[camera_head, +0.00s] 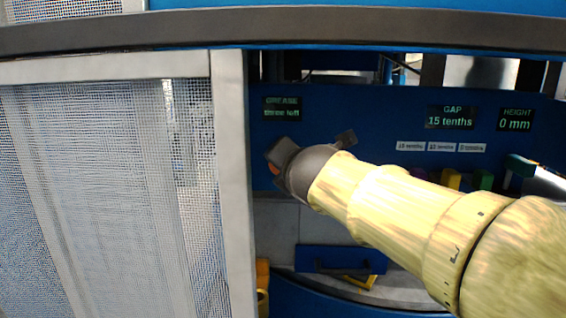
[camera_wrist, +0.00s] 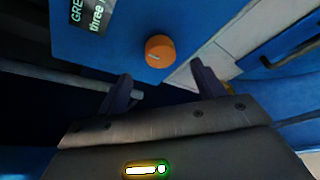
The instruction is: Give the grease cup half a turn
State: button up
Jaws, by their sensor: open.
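The grease cup is an orange round knob (camera_wrist: 160,51) on a blue panel, with a pale mark on its face in the wrist view. In the head view only a bit of orange (camera_head: 275,169) shows beside my gripper, which hides most of it. My gripper (camera_wrist: 160,84) is open, its two dark fingers apart, with the knob ahead of the gap and not between them. The grease display (camera_head: 282,108) above reads "three left".
A mesh guard (camera_head: 110,190) with a pale frame stands at the left. A dark bar (camera_head: 280,27) crosses the top. A gap display (camera_head: 450,117) reads "15 tenths" and a height display (camera_head: 515,120) "0 mm". A blue handled piece (camera_head: 340,261) lies below my arm.

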jog(key=x, duration=0.9)
jog(key=shift+w, duration=0.25)
jog(key=c, duration=1)
